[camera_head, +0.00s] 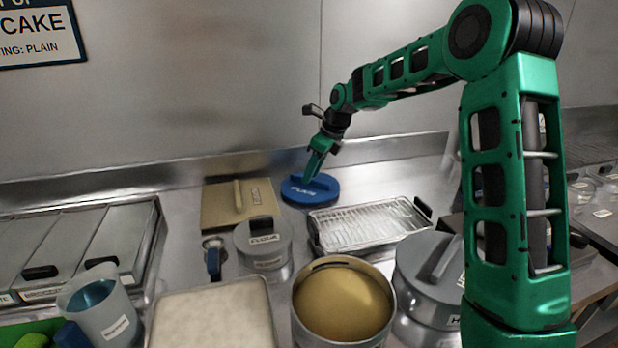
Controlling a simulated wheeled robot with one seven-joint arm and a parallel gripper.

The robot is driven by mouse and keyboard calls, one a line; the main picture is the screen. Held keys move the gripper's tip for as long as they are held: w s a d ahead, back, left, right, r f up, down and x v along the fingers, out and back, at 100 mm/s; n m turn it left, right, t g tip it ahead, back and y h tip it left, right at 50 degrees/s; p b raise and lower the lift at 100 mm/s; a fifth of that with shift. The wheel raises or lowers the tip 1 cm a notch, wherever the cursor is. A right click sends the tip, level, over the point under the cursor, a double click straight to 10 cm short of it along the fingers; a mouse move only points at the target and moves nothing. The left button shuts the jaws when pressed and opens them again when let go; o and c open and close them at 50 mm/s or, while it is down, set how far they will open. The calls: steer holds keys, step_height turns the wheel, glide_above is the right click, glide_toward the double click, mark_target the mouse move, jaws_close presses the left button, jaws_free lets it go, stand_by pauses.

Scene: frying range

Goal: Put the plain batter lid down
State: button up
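The plain batter lid (296,195) is a round blue lid marked "PLAIN". It is level, at the back of the steel counter, and looks to be on or very close to the surface. My gripper (311,177) points down onto the middle of the lid, with its fingertips at the lid's handle. The fingers overlap in this view, so I cannot see whether they grip the handle or stand apart from it. An open round pot of yellow-tan batter (343,303) stands in front, without a lid.
A tan square lid (222,212) lies left of the blue lid. A ridged metal tray (362,228) is just in front of it on the right. Lidded grey pots (263,247) (428,277) and a pale-filled tray (212,318) crowd the front. The back wall is close behind.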

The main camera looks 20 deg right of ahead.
steer(key=v, duration=1)
steer(key=shift+r, duration=0.4)
steer(key=shift+s, duration=0.2)
